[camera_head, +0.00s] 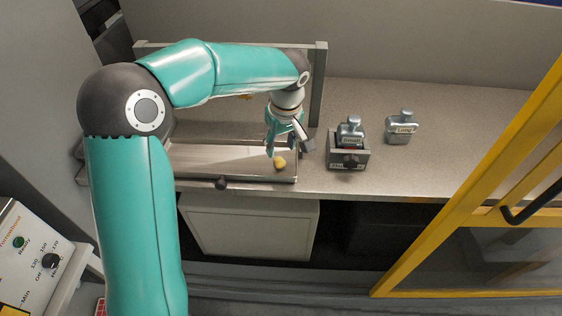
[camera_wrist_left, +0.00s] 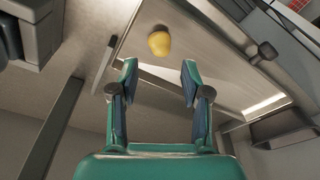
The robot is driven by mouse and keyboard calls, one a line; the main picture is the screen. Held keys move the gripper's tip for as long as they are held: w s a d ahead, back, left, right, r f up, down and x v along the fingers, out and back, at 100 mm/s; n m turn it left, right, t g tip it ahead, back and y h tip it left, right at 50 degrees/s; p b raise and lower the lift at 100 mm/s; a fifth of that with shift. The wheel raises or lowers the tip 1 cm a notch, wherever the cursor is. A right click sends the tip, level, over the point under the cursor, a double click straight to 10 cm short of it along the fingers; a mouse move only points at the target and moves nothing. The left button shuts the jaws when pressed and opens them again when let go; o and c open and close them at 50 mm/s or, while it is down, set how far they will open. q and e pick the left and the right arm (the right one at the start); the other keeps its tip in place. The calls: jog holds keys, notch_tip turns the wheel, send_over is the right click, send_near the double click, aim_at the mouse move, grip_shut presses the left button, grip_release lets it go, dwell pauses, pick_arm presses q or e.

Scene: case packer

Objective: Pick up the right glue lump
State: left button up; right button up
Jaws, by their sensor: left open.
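The right glue lump (camera_head: 279,162) is a small yellow blob at the right end of the pale metal tray surface (camera_head: 225,155). In the left wrist view the same yellow lump (camera_wrist_left: 159,44) lies just beyond the fingertips, roughly centred between them. My left gripper (camera_head: 283,150) points down close above the lump, and its two fingers (camera_wrist_left: 159,75) are apart with nothing between them. A small orange-yellow bit (camera_head: 245,97) shows further back below my forearm, partly hidden; I cannot tell what it is. My right gripper is in neither view.
A grey metal bottle (camera_head: 349,134) stands in a small holder (camera_head: 347,161) to the right of the gripper. Another bottle (camera_head: 401,128) stands further right on the counter (camera_head: 440,155). A dark knob (camera_head: 221,183) is on the tray's front edge. A yellow door frame (camera_head: 480,195) borders the right.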

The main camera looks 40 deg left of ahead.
aim_at(280, 159)
pick_arm(q)
jog(key=shift+w+a+f+p, duration=0.15)
jog(key=shift+f+p, duration=0.25)
jog(key=shift+f, duration=1.15)
jog(key=shift+w+a+f+p, duration=0.15)
jog(key=shift+f+p, duration=0.25)
jog(key=shift+f, duration=1.1)
jog(key=c, duration=0.5)
